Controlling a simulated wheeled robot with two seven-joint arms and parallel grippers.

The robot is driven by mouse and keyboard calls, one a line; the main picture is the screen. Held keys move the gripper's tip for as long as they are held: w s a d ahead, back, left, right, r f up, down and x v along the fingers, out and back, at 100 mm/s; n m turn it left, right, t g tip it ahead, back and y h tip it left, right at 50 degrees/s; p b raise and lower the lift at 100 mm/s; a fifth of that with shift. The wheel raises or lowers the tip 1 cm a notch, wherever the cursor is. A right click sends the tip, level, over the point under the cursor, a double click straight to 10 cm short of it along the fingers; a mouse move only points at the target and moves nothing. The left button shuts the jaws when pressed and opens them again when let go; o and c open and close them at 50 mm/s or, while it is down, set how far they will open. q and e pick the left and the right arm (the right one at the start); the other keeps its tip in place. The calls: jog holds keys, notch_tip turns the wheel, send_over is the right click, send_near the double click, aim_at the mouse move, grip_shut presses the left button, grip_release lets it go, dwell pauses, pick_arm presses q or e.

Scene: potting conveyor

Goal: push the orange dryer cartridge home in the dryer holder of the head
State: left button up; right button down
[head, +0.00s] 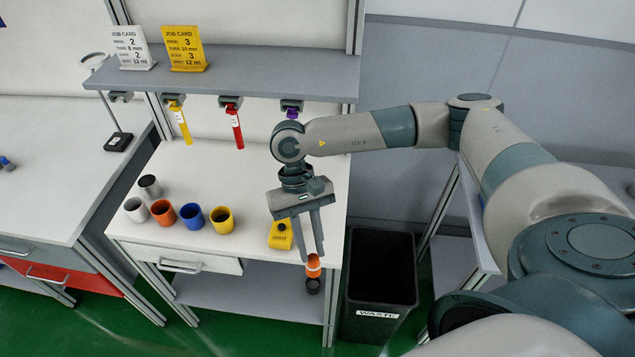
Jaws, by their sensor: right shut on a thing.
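My right gripper (311,255) points down at the front right edge of the white bench. It is shut on the orange dryer cartridge (313,267), which hangs below the fingertips and has a pale band and a dark lower part. In the picture the cartridge lies over the bench's front edge; its height above or in front of that edge is hard to tell. I cannot make out the head or its dryer holder in this view. My left gripper is not in view.
Several cups, including a blue one (192,217) and a yellow one (222,219), stand left on the bench (200,170). A yellow labelled block (280,236) is beside my gripper. Coloured tubes hang under the shelf (235,75). A black waste bin (380,290) stands right.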

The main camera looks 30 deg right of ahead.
notch_tip(320, 180, down, 12)
jog(key=a+n+h+b, duration=0.1)
jog(key=a+n+b, duration=0.1)
jog(key=b, duration=0.7)
jog(key=shift+s+a+f+b, duration=0.2)
jog(key=shift+f+b, duration=0.05)
jog(key=shift+b, duration=0.1)
